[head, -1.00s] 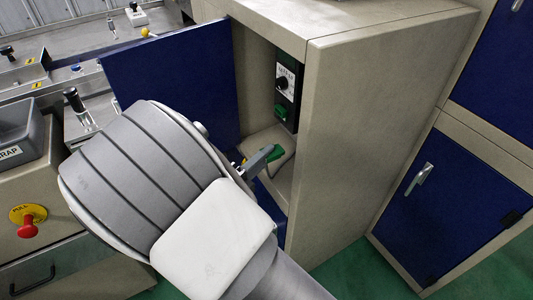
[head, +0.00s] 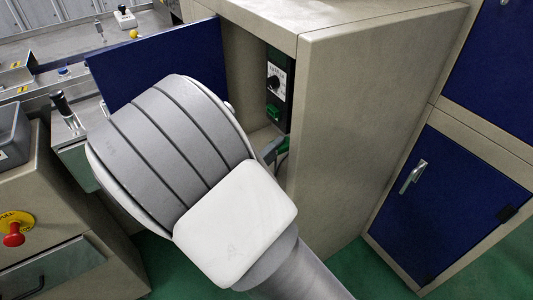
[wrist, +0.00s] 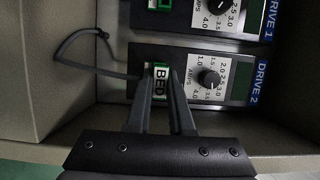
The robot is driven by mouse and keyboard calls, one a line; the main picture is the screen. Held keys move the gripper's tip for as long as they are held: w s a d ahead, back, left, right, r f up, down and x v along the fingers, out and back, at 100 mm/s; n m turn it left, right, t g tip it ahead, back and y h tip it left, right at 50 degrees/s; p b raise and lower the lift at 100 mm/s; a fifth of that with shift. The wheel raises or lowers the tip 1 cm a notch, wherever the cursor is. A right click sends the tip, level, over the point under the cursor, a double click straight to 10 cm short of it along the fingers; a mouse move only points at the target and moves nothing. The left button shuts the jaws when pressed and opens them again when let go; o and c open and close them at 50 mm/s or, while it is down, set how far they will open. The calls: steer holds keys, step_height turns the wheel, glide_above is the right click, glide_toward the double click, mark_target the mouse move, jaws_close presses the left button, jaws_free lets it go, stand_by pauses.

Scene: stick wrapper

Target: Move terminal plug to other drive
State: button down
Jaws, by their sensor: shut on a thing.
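My gripper (wrist: 168,85) is shut on the green terminal plug (wrist: 160,72), which has a white BED label. In the wrist view, the plug is at the left end of drive 2 (wrist: 190,88); I cannot tell whether it is seated. Its grey cable leaves to the left. Drive 1 (wrist: 187,13) is above in that view, with a green terminal (wrist: 160,4) at its left end. In the head view, my arm hides most of the gripper; the green plug (head: 283,145) shows just past it, below a drive face (head: 275,78).
The beige cabinet (head: 365,110) has its blue door (head: 165,65) open to the left. The cabinet's side wall is close to my wrist.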

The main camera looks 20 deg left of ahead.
mark_target(287, 141)
steer(key=shift+w+d, duration=0.3)
steer(key=shift+b, duration=0.85)
stand_by(1.4)
steer(key=shift+w+d+b, duration=0.35)
steer(key=shift+w+d, duration=0.4)
steer(key=shift+w, duration=0.15)
stand_by(0.5)
steer(key=c, duration=0.7)
jaws_free()
